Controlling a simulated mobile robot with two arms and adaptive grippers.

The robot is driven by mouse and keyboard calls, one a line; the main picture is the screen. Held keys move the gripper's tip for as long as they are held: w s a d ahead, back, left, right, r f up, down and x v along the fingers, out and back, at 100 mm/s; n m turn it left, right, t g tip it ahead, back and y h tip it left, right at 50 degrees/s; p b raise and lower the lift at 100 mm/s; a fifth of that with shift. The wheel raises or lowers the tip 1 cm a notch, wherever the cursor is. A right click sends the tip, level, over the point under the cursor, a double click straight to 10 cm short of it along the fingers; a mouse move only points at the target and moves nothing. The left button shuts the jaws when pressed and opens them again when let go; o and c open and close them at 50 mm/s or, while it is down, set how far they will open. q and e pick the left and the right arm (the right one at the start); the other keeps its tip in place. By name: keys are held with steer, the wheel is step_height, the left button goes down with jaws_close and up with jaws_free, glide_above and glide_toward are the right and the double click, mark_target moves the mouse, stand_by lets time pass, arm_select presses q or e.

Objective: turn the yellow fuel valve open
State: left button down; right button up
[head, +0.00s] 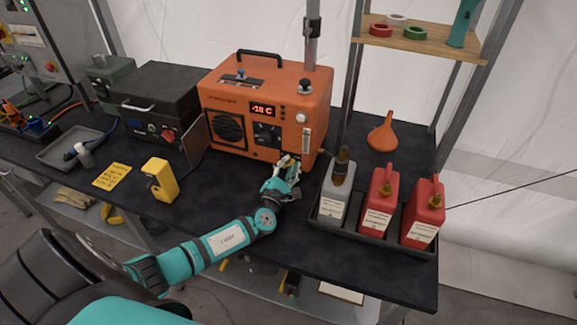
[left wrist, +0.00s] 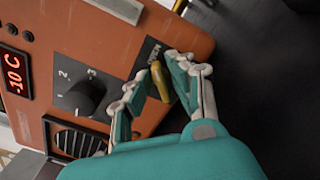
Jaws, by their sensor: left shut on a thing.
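The yellow fuel valve is a small yellow lever (left wrist: 160,82) low on the front of the orange heater (head: 222,88), beside a dark label in the left wrist view. My left gripper (head: 287,168) is at the heater's lower right front in the head view. In the left wrist view its fingers (left wrist: 157,86) close around the lever, one on each side. The lever's base and part of its grip are hidden by the fingers. In the head view the gripper mostly hides the valve. My right gripper is not in view.
A black dial (left wrist: 85,97) is near the fingers on the heater front. A tray (head: 372,238) with one grey and two red cans stands to the right of the gripper. A yellow block-like device (head: 160,180) stands left on the dark table. Bare tabletop lies between them.

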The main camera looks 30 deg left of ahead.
arm_select(q)
steer(key=c, duration=1.4)
jaws_free()
steer(key=shift+s, duration=0.1)
steer(key=v, duration=1.1)
steer(key=shift+s+d, duration=0.2)
steer(key=shift+s, duration=0.2)
